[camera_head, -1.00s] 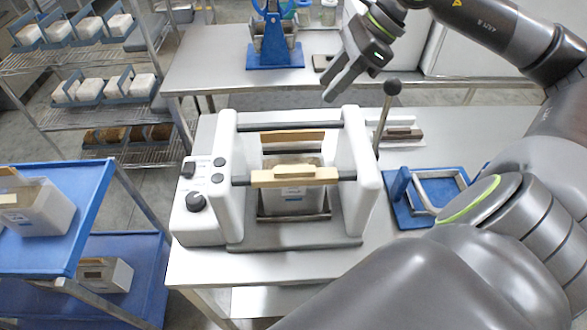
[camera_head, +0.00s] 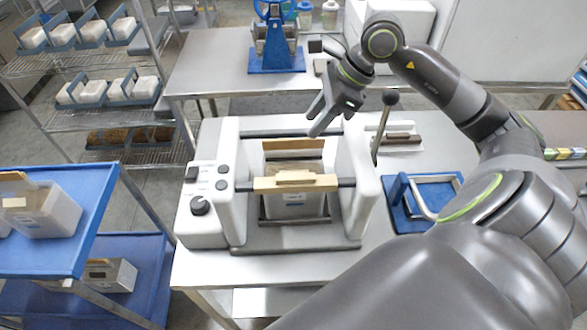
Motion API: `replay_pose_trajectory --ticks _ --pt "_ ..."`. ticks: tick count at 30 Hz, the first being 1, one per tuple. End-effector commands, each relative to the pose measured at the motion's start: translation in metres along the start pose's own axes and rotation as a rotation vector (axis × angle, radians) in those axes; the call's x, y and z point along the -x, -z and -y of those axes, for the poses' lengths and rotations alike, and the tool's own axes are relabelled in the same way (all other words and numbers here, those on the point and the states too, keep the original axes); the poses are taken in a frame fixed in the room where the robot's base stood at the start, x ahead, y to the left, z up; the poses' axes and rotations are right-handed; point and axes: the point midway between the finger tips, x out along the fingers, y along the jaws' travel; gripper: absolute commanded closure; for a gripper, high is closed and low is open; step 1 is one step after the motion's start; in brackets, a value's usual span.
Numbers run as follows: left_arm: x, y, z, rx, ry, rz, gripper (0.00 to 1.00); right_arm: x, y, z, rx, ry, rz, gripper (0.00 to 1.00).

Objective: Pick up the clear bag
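A pale, see-through bag (camera_head: 294,208) with a small label stands upright in the white sealing machine (camera_head: 232,205), behind and below its tan front bar (camera_head: 295,182). Its upper part is partly covered by that bar. My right gripper (camera_head: 316,124) is above the back of the machine, fingers pointing down and left. Its fingers look apart with nothing between them. My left gripper is not in view.
A lever with a round knob (camera_head: 390,98) rises at the machine's right. A blue stand with a metal frame (camera_head: 405,215) is right of the machine. A blue press (camera_head: 275,60) stands on the back table. A wire rack (camera_head: 85,120) with filled trays is at left.

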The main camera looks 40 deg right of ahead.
Motion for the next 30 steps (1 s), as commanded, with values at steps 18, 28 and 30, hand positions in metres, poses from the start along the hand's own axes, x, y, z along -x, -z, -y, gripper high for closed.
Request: replay_pose_trajectory --ticks 18,28,30 --pt "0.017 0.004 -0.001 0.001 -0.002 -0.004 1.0 -0.045 0.0 0.0 -0.002 -0.002 0.0 0.62" --pt "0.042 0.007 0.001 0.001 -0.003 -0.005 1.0 -0.07 -0.001 -0.002 -0.005 -0.005 0.003 0.62" --pt "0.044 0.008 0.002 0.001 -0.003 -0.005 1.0 -0.078 -0.001 -0.001 -0.004 -0.004 0.003 0.62"
